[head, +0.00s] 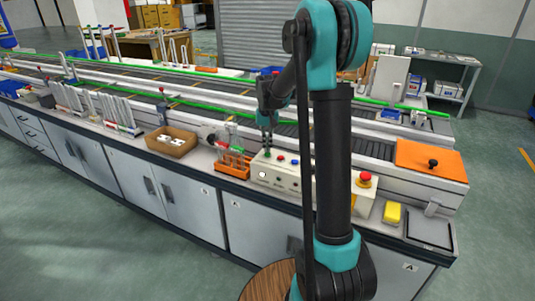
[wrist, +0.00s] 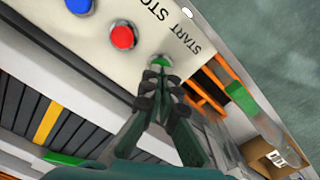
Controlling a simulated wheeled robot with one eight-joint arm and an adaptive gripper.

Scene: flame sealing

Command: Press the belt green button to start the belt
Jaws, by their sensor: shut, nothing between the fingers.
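The white control box (head: 275,176) stands on the workbench beside the belt, with a row of buttons on top. In the wrist view the green button (wrist: 160,59) sits by the printed word START, and the red button (wrist: 122,37) sits by STOP. A blue button (wrist: 80,4) is further along. My gripper (wrist: 160,78) is shut and empty, its fingertips right at the green button and covering part of it. I cannot tell whether they touch it. In the head view my gripper (head: 267,148) points down over the box's left end, hiding the green button.
An orange rack (head: 232,164) stands close left of the box, and a brown carton (head: 171,142) is further left. A red emergency button (head: 365,179) and a yellow block (head: 392,213) are to the right. The conveyor belt (head: 285,128) runs behind.

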